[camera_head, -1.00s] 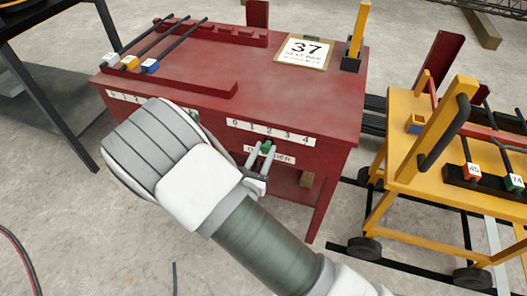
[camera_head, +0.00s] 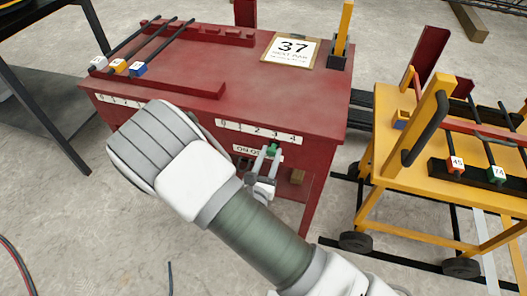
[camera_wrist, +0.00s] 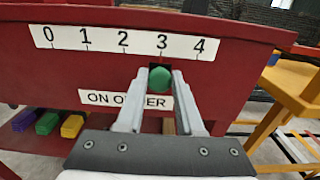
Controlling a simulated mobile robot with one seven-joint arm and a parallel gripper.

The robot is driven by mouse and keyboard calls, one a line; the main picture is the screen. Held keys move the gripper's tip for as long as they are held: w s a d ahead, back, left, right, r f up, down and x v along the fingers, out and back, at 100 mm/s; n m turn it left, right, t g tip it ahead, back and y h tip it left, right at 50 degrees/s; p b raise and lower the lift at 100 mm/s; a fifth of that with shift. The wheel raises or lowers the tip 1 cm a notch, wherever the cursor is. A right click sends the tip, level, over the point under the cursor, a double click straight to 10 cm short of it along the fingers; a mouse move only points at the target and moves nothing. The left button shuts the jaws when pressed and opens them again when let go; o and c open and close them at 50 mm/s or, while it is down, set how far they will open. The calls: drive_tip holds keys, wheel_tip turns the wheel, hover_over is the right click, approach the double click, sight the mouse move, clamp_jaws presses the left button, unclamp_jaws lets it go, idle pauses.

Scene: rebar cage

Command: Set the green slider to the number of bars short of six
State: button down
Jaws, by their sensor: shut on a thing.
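The green slider (camera_wrist: 159,79) sits in a dark slot on the red bench front, below the 3 on the white 0-to-4 number strip (camera_wrist: 103,40). My gripper (camera_wrist: 162,84) is shut on the slider, one finger on each side. In the head view the slider (camera_head: 272,150) also shows between my fingertips (camera_head: 268,156). An "ON ORDER" label (camera_wrist: 100,99) is partly hidden by my left finger. Three dark bars (camera_head: 158,40) with white, yellow and blue end blocks lie on the red bench (camera_head: 230,70), at the left.
A yellow cart (camera_head: 395,160) with tagged bars stands close on the right. Coloured blocks (camera_wrist: 47,123) sit under the bench.

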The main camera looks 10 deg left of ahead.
drive_tip(key=c, duration=0.6)
unclamp_jaws()
drive_tip(key=shift+o, duration=0.2)
drive_tip(key=shift+s, duration=0.1)
drive_tip(key=s+a+p, duration=0.1)
drive_tip(key=s+p, duration=0.2)
drive_tip(key=s, duration=1.4)
drive_tip(key=shift+a, duration=0.2)
